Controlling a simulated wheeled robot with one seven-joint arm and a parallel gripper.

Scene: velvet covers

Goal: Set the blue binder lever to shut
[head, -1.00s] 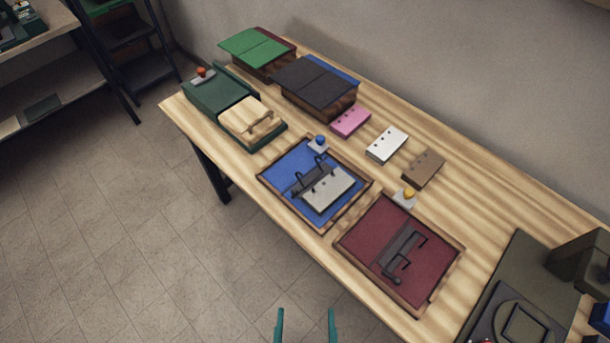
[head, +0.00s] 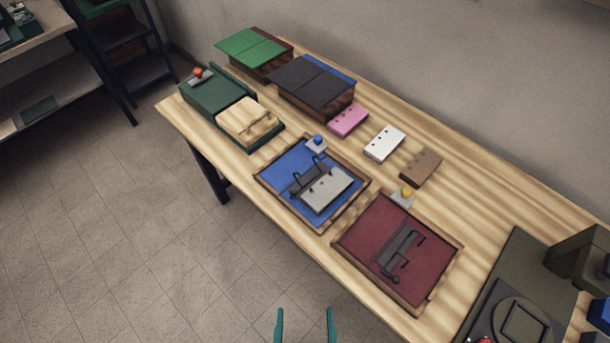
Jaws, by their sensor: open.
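The blue binder (head: 277,182) lies open and flat in a wooden-edged frame near the table's front edge. Its dark ring mechanism (head: 308,178) has arched rings standing up, and a grey-white punched block (head: 327,188) sits on its right part. The lever is too small to make out clearly. A blue knob (head: 317,140) on a small pale plate is at the binder's back corner. My gripper (head: 305,325) shows two teal fingers at the bottom edge, apart and empty, in front of the table and well short of the binder.
A red binder (head: 365,236) with a dark mechanism lies to the right, with a yellow knob (head: 407,193) behind it. Pink (head: 348,121), white (head: 384,143) and brown (head: 421,167) blocks lie behind. A green case (head: 213,96) stands left. A dark green machine (head: 500,270) fills the right end.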

